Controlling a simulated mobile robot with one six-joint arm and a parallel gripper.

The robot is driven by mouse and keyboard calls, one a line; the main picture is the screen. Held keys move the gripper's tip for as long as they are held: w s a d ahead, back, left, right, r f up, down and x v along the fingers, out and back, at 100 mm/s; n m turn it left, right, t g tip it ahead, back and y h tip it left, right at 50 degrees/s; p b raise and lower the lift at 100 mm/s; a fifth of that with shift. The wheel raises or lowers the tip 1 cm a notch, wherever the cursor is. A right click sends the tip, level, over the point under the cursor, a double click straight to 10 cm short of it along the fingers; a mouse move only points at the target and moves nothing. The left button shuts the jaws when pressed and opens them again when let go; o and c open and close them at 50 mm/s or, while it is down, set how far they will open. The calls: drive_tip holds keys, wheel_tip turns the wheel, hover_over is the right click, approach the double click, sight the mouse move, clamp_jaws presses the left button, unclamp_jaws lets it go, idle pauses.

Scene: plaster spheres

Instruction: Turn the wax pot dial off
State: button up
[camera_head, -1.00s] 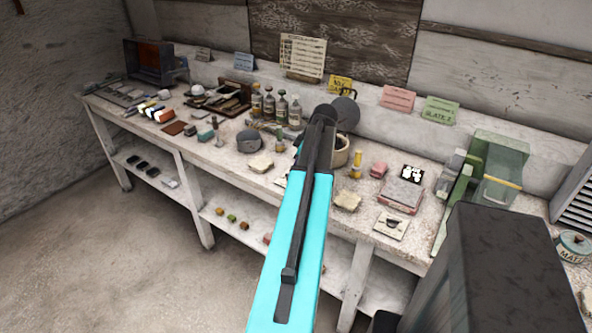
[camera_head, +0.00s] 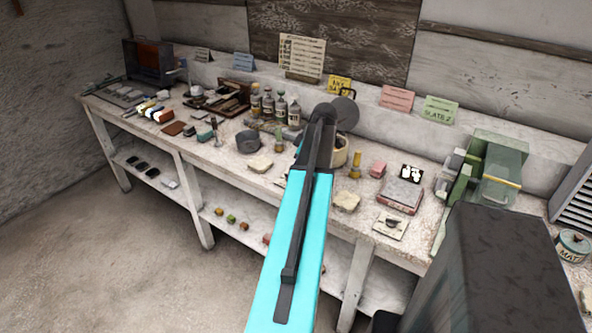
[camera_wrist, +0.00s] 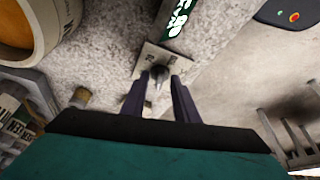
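In the wrist view a small dial with a dark pointed knob (camera_wrist: 158,76) stands on a pale square plate (camera_wrist: 148,62) with small dark lettering I cannot read. My gripper (camera_wrist: 160,92) is open, with one dark finger on each side of the knob. I cannot tell whether either finger touches it. A cream pot with an orange fill (camera_wrist: 45,30) is at the upper left, apart from the fingers. In the head view a cream pot (camera_head: 341,152) shows partly behind my cyan arm. My fingers and the dial are hidden there.
A dark green strip with white marks (camera_wrist: 177,18) lies just beyond the plate. A dark device with red and green lights (camera_wrist: 288,14) is at the upper right.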

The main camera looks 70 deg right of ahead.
drive_tip(key=b+v, duration=0.2)
drive_tip(key=v, duration=1.1)
drive_tip(key=shift+s+r, duration=0.15)
drive_tip(key=shift+s, duration=0.05)
drive_tip(key=shift+w, duration=0.1)
idle(0.3)
